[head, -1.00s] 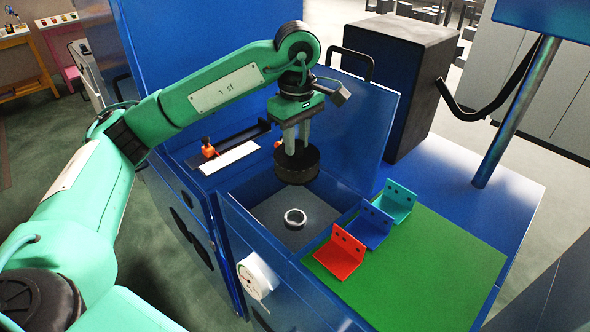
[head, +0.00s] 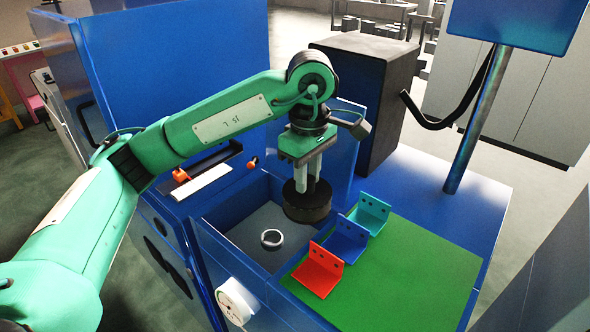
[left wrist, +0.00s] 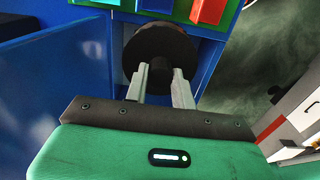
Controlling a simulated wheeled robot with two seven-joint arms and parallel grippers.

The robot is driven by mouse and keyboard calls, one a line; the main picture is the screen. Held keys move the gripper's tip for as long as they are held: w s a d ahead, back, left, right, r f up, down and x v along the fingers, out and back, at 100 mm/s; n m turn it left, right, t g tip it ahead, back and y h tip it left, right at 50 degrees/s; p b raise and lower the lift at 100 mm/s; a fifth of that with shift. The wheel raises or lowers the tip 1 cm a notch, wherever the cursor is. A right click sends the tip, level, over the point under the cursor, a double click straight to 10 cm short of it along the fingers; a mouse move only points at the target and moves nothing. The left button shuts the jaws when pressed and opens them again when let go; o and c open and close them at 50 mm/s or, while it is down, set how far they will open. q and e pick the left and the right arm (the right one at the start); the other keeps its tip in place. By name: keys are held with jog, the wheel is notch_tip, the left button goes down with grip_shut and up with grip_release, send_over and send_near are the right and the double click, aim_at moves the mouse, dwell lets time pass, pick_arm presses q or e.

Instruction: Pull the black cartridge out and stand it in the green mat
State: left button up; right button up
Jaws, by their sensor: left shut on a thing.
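My left gripper (head: 308,183) is shut on the black cartridge (head: 307,207), a short dark round block. It holds the cartridge hanging upright above the right part of the open blue bay, near the brackets. The left wrist view shows the two fingers (left wrist: 160,80) at the cartridge (left wrist: 160,48). The green mat (head: 400,275) lies flat to the right of the bay. A red bracket (head: 318,270), a blue bracket (head: 346,242) and a teal bracket (head: 371,213) stand along its left edge. My right gripper is not in view.
A metal ring (head: 271,239) stands on the grey floor of the bay. The raised blue lid (head: 343,150) stands behind the cartridge. A dark box (head: 370,90) and a blue post (head: 478,125) stand farther back. Most of the mat is bare.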

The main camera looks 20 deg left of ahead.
pick_arm(q)
jog(key=s+d+b, duration=0.1)
jog(key=s+d, duration=0.1)
jog(key=d, duration=0.7)
jog(key=s+d+b, duration=0.1)
jog(key=s+d, duration=0.1)
jog(key=d, duration=0.7)
jog(key=shift+d+b, duration=0.4)
jog(key=shift+s, duration=0.1)
jog(key=shift+f, duration=0.1)
